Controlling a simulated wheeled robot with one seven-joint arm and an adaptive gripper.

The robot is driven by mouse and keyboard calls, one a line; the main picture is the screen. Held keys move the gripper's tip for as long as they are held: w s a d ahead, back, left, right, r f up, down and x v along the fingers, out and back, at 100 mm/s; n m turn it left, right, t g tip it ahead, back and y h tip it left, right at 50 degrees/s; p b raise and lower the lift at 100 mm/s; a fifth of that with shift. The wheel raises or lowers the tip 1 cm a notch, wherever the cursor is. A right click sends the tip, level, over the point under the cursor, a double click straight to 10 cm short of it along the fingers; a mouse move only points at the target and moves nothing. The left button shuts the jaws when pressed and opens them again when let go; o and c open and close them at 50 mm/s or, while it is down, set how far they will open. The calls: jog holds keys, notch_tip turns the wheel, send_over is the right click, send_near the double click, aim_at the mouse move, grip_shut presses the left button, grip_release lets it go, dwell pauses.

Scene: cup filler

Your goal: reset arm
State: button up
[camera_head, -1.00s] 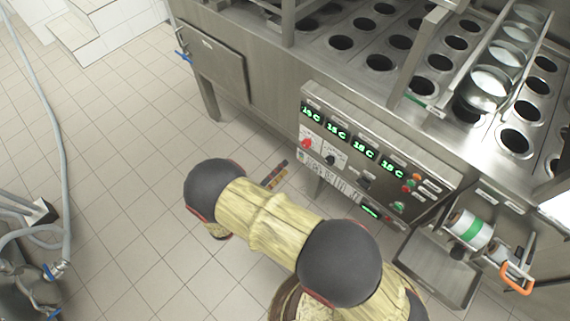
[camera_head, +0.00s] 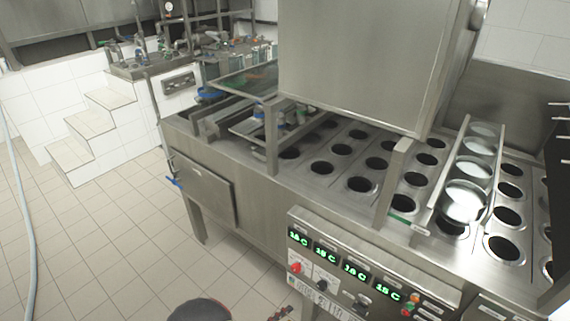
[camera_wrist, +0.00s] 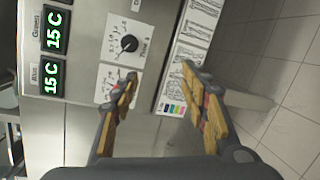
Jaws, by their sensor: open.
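My gripper (camera_wrist: 162,92) shows in the wrist view with its two wood-coloured fingers spread apart and nothing between them. Beyond the fingers is the front of the control panel (camera_wrist: 85,30), with green "15 C" displays and a black knob (camera_wrist: 129,43). The gripper looks apart from the panel, but the exact gap cannot be told. The gripper's fingers are not clearly seen there.
The steel cup filler (camera_head: 235,155) with rows of round holes fills the right. Its control panel (camera_head: 370,270) juts out at the front. A slanted rack (camera_head: 440,190) holds round metal lids or cups. White steps (camera_head: 95,125) stand at the back left.

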jog(key=s+d+r+m+g+y+p, duration=0.1)
jog(key=s+d+r+m+g+y, duration=0.15)
jog(key=s+r+g, duration=0.5)
jog(key=s+d+r+m+g+y+p, duration=0.1)
jog(key=s+d+r+g+y, duration=0.25)
jog(key=r, duration=0.65)
jog(key=s+d+r+m+t+y+p, duration=0.1)
jog(key=d+r+m+t+y, duration=0.2)
jog(key=r, duration=1.1)
jog(key=s+d+r+m+t+y+p, duration=0.1)
jog(key=d+r+m+t+y+p, duration=0.1)
jog(key=d+r+m, duration=0.3)
jog(key=d+r+t+y, duration=0.1)
jog(key=d+r, duration=0.3)
jog(key=r, duration=0.5)
jog(key=shift+d+m, duration=0.35)
jog(key=shift+r, duration=0.1)
